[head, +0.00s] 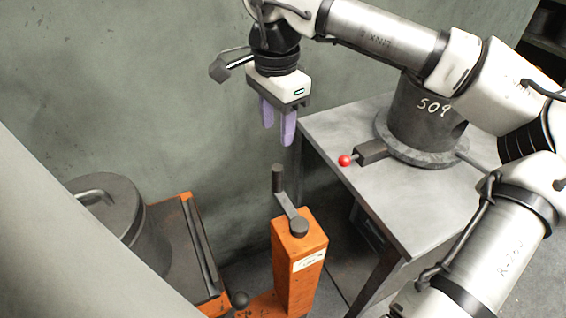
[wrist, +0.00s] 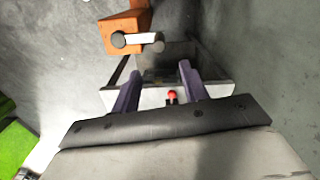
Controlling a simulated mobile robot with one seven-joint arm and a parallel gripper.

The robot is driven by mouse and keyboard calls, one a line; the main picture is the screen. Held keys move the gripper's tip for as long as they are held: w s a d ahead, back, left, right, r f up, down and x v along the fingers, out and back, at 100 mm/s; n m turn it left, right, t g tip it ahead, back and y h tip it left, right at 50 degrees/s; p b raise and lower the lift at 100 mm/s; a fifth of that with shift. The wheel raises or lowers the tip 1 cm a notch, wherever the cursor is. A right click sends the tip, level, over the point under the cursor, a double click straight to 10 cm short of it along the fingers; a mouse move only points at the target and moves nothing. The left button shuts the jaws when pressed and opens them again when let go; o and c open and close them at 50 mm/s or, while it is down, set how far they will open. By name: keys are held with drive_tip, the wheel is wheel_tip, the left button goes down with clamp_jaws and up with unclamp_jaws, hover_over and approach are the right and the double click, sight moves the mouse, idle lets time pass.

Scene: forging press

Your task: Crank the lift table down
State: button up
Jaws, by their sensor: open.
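The crank stands on an orange post (head: 300,265) in the lower middle of the head view. Its grey arm runs from a round hub (head: 299,228) up-left to an upright dark handle (head: 278,179). The wrist view shows the crank arm (wrist: 137,39) at the top beside the orange post (wrist: 128,22). My gripper (head: 277,130) hangs above the handle in the head view, fingers down, purple, apart and empty. It does not touch the crank. The orange-edged lift table (head: 187,232) is at lower left, partly hidden by a pale surface.
A dark grey lidded cylinder (head: 150,248) stands at the lift table. A grey metal table (head: 335,130) is at right, bearing a dark drum (head: 425,122) marked 509 and a lever with a red knob (head: 345,160). A green-grey wall (head: 120,90) stands behind.

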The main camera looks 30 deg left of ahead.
sight(277, 167)
wheel_tip(277, 167, down, 14)
drive_tip(key=p, duration=0.2)
drive_tip(key=shift+s+r+p, duration=0.1)
drive_tip(key=shift+r+p, duration=0.1)
drive_tip(key=shift+p, duration=0.15)
clamp_jaws()
